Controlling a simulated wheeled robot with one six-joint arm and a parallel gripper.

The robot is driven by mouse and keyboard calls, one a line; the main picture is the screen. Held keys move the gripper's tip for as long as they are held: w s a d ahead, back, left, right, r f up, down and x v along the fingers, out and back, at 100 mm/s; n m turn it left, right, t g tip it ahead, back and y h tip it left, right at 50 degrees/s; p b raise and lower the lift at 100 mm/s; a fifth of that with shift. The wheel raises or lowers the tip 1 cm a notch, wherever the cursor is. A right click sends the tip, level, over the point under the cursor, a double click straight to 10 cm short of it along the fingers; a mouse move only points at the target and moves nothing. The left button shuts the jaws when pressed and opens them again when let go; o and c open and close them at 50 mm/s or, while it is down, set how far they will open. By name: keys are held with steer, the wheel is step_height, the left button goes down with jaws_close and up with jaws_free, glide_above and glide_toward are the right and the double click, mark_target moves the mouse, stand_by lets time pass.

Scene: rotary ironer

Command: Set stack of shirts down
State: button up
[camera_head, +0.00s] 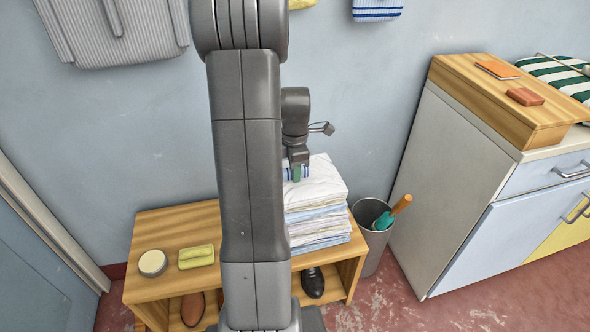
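The stack of shirts (318,212) is a neat pile of folded white and pale blue cloth. It appears to rest upright on the right part of a wooden bench (150,226). My arm hides its left side. My gripper (297,174) points down at the top of the stack, near its back left part. Small blue and green patches show at the fingertips. The fingers are too small and partly covered to tell whether they are open or shut, or whether they touch the cloth.
A round tin (153,262) and a yellow-green block (196,257) lie on the bench's left part. Shoes (313,283) stand on the shelf below. A grey bin (375,250) with a green-and-orange tool (392,213) stands right of the bench, beside a cabinet (470,190).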

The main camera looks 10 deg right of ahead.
steer(key=o, duration=0.3)
step_height(320, 180, up, 12)
steer(key=p, duration=0.3)
steer(key=shift+r, duration=0.2)
